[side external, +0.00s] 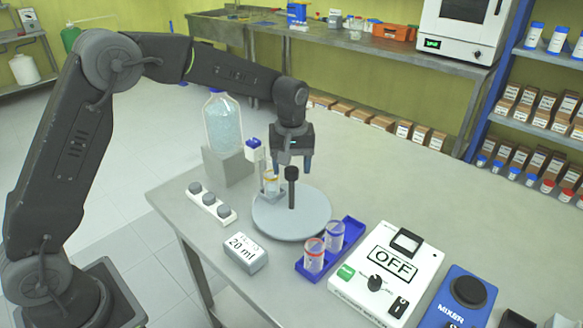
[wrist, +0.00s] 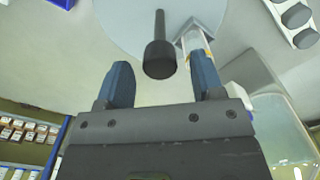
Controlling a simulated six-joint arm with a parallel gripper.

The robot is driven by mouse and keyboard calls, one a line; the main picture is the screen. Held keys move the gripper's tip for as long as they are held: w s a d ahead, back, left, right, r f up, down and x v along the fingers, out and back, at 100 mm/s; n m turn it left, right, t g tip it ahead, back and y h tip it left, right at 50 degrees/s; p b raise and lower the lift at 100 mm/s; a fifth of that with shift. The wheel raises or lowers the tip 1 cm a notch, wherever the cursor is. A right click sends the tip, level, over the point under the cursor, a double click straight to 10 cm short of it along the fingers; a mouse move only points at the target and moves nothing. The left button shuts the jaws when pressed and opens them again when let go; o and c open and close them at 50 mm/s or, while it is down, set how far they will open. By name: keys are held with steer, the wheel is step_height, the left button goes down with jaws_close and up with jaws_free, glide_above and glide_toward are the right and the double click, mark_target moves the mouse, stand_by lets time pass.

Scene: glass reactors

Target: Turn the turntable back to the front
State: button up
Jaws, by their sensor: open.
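The round grey turntable (side external: 311,222) lies on the bench with a dark post and black knob (side external: 291,173) standing up from it. A small clear vessel with amber contents (side external: 271,184) stands at its left back edge. My gripper (side external: 293,168) is open and empty, pointing down just above and behind the knob. In the wrist view, the knob (wrist: 159,60) shows in the gap between the two blue fingers of my gripper (wrist: 162,75), near their tips. I cannot tell whether it is touched. The turntable (wrist: 125,18) fills the top of that view, with the vessel (wrist: 194,40) beside the post.
A bottle of pale blue beads (side external: 222,125) on a grey stand and a white-and-blue fitting (side external: 253,150) are close on the left. A button strip (side external: 211,203), a 20 ml display (side external: 239,252), a blue vial rack (side external: 349,232) and an OFF box (side external: 414,262) stand around the front.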

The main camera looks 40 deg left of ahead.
steer(key=shift+f, duration=0.5)
jaws_close()
stand_by(0.3)
